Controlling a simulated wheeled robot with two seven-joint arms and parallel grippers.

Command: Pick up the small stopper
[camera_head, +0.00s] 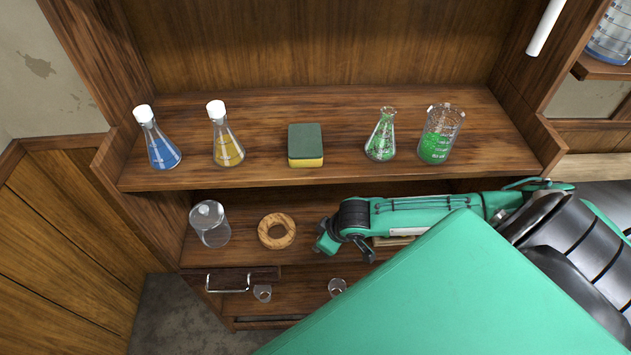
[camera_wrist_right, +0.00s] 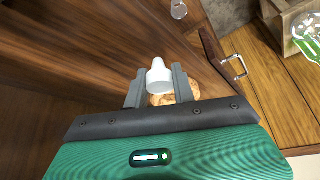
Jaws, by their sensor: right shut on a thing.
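The small white stopper (camera_wrist_right: 159,82) is between the two grey fingers of my right gripper (camera_wrist_right: 158,72) in the right wrist view. The fingers are shut on it, one on each side. In the head view my right arm reaches in from the right to the lower shelf. Its green and black hand is right of the cork ring (camera_head: 277,214), and the held stopper cannot be made out there. The cork ring also shows behind the stopper in the wrist view (camera_wrist_right: 164,99). My left gripper is out of view.
The upper shelf holds a blue flask (camera_head: 163,152), a yellow flask (camera_head: 229,152), a sponge (camera_head: 306,140), a small green-filled flask (camera_head: 380,146) and a beaker (camera_head: 436,145). A glass jar (camera_head: 210,228) stands left of the ring. A metal handle (camera_head: 228,289) juts out below.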

